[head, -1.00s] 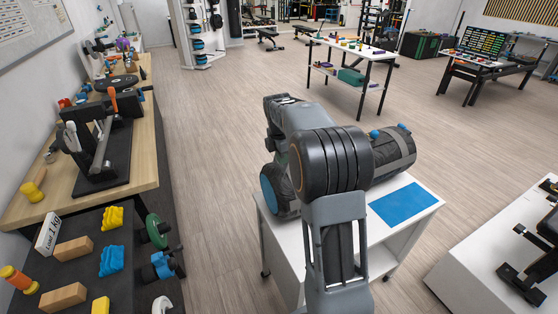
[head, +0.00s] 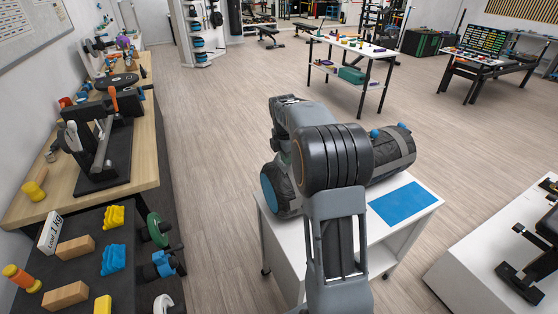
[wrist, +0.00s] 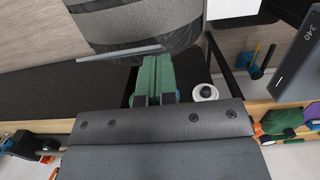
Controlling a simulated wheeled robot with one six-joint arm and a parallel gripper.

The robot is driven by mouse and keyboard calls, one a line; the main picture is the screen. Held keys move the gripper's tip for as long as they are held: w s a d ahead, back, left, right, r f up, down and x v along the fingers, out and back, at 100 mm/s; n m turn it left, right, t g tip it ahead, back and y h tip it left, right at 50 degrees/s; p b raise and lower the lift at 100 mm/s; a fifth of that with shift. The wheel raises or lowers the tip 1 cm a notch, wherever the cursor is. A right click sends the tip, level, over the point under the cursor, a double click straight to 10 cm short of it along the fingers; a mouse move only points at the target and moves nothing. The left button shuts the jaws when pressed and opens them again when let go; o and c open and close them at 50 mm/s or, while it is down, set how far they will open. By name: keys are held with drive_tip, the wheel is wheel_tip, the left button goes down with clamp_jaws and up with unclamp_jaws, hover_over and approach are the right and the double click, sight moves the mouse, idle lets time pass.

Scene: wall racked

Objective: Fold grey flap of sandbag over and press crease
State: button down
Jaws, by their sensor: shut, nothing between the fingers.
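The sandbag is a dark roll with blue ends, lying across the white cart top. Its right part (head: 398,150), with a grey band, shows in the head view; my arm hides its middle. In the wrist view its dark fabric and a wide grey woven panel (wrist: 140,22) fill the top. I cannot tell whether this panel is the flap. A thin light-grey strip (wrist: 118,53) lies below it. My gripper (wrist: 157,59) has green fingers, together and empty, at the sandbag's lower edge; contact is unclear. The gripper is hidden in the head view.
A blue mat (head: 404,204) lies on the cart (head: 426,210) right of my arm. A wooden bench (head: 30,207) with tools and blocks stands left. A white bench (head: 455,272) stands at right. Open floor (head: 215,150) lies between.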

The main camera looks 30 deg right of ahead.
drive_tip(key=shift+s+a+f, duration=0.15)
drive_tip(key=shift+f, duration=0.45)
drive_tip(key=shift+w+a, duration=0.15)
drive_tip(key=shift+w, duration=0.1)
drive_tip(key=shift+s+d+r, duration=0.15)
drive_tip(key=shift+d, duration=0.65)
drive_tip(key=shift+d+f, duration=0.3)
drive_tip(key=shift+f, duration=0.1)
drive_tip(key=shift+d, duration=0.1)
